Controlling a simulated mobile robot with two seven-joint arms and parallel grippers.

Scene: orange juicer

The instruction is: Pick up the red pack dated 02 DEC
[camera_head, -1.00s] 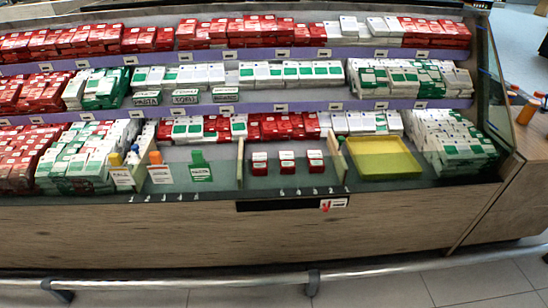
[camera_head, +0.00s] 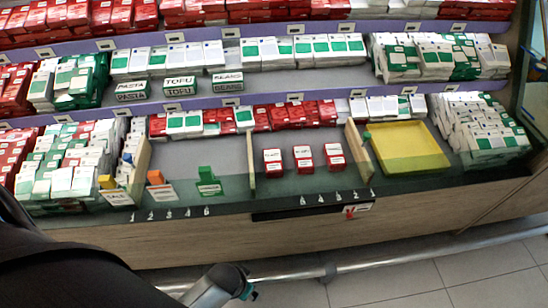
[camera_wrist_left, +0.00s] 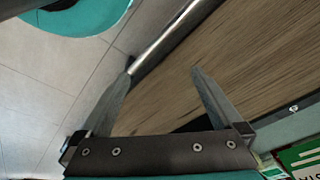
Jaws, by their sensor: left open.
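Three red packs with white labels stand in a row on the bottom shelf in the head view: a left one (camera_head: 273,162), a middle one (camera_head: 304,159) and a right one (camera_head: 334,155). Their label text is too small to read, so I cannot tell which is dated 02 DEC. In the left wrist view my left gripper (camera_wrist_left: 162,73) is open and empty, facing the wooden front of the case, below and away from the packs. My right gripper is not in view.
A wooden divider (camera_head: 251,158) stands left of the three packs, and a yellow tray (camera_head: 410,148) lies to their right. Several more red packs (camera_head: 300,114) stand behind. The wooden case front (camera_head: 215,233) and a metal rail (camera_head: 405,258) lie below the shelf.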

